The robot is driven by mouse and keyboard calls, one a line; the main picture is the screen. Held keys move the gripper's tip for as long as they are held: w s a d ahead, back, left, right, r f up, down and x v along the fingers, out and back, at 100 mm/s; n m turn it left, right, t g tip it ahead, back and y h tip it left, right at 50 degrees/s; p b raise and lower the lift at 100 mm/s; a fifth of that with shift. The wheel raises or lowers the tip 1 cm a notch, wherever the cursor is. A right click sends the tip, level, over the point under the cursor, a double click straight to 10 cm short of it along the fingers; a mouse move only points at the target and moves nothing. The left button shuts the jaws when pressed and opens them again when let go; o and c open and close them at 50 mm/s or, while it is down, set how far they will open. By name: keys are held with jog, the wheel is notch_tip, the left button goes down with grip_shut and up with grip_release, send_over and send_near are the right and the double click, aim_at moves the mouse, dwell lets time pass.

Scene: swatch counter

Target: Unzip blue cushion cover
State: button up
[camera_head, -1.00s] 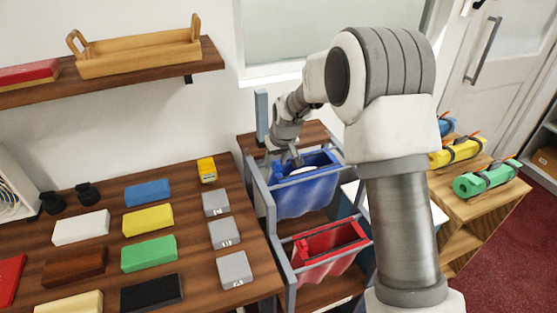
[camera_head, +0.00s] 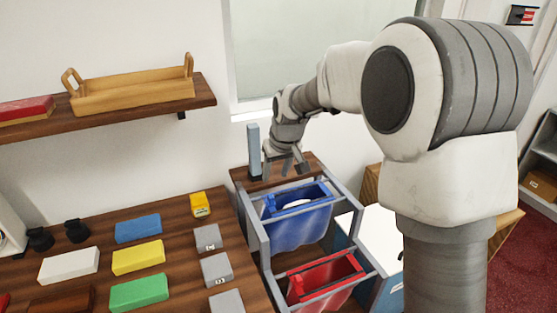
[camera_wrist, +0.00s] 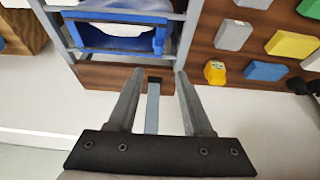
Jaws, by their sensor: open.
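The blue cushion cover (camera_head: 300,230) hangs in the upper part of a grey rack. Its top is a blue rectangular rim with an opening, and something white shows inside. In the wrist view the cover (camera_wrist: 95,40) is at the top, beyond my fingertips, with white inside its opening. I cannot make out a zip pull. My gripper (camera_head: 286,168) is open and apart from the cover, over the wooden board behind it. In the wrist view my gripper (camera_wrist: 158,75) has its two fingers spread, with nothing held between them.
A grey upright post (camera_head: 254,152) stands on the wooden board (camera_head: 240,176) close to my gripper; it appears between the fingers in the wrist view (camera_wrist: 153,115). A red cover (camera_head: 325,285) hangs lower in front. Coloured blocks lie on the counter at left.

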jog(key=v, duration=0.5)
jog(key=shift+r, duration=0.1)
jog(key=shift+s, duration=0.1)
